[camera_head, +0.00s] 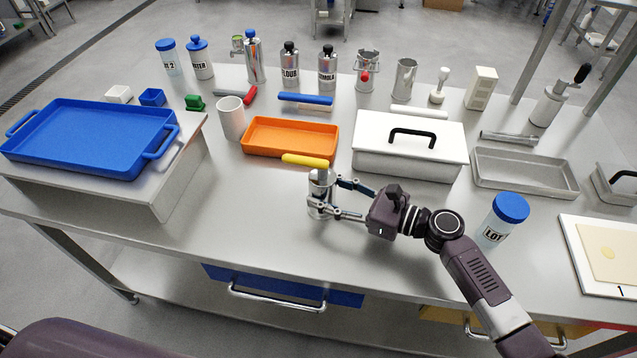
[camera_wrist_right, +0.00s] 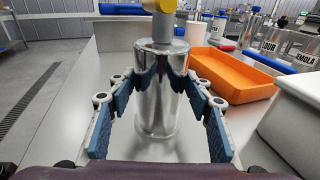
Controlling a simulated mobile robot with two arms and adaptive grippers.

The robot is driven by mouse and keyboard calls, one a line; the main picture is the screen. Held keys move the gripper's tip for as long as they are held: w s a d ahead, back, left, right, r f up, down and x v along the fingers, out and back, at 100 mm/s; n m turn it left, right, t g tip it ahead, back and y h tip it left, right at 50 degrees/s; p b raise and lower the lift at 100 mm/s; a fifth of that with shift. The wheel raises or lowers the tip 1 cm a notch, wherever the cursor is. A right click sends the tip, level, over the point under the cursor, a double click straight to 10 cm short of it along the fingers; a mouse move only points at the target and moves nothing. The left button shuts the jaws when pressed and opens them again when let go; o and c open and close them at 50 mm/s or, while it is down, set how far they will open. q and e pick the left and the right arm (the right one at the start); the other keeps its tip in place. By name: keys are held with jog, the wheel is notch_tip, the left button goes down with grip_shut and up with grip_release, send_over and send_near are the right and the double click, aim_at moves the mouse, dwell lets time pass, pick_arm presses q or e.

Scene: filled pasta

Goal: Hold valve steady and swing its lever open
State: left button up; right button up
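The valve (camera_head: 321,176) is an upright shiny metal cylinder on the table, front centre in the head view. A yellow lever (camera_head: 305,160) lies across its top, reaching to the left. In the right wrist view the cylinder (camera_wrist_right: 160,110) stands straight ahead, with the yellow part (camera_wrist_right: 160,8) cut off at the top edge. My right gripper (camera_head: 338,197) comes from the right with one finger on each side of the cylinder. Its blue-padded fingertips (camera_wrist_right: 160,75) are at or very near the metal; I cannot tell if they press on it. My left gripper is not in view.
An orange tray (camera_head: 252,149) lies just behind the valve, and a white box (camera_head: 385,164) with a black handle stands behind right. A bottle with a blue lid (camera_head: 497,232) stands right, near my right arm. A blue tray (camera_head: 75,168) sits on a raised stand left. Table left of the valve is clear.

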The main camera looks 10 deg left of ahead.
jog(key=o, duration=0.4)
jog(key=shift+c, duration=0.2)
jog(key=shift+d, duration=0.1)
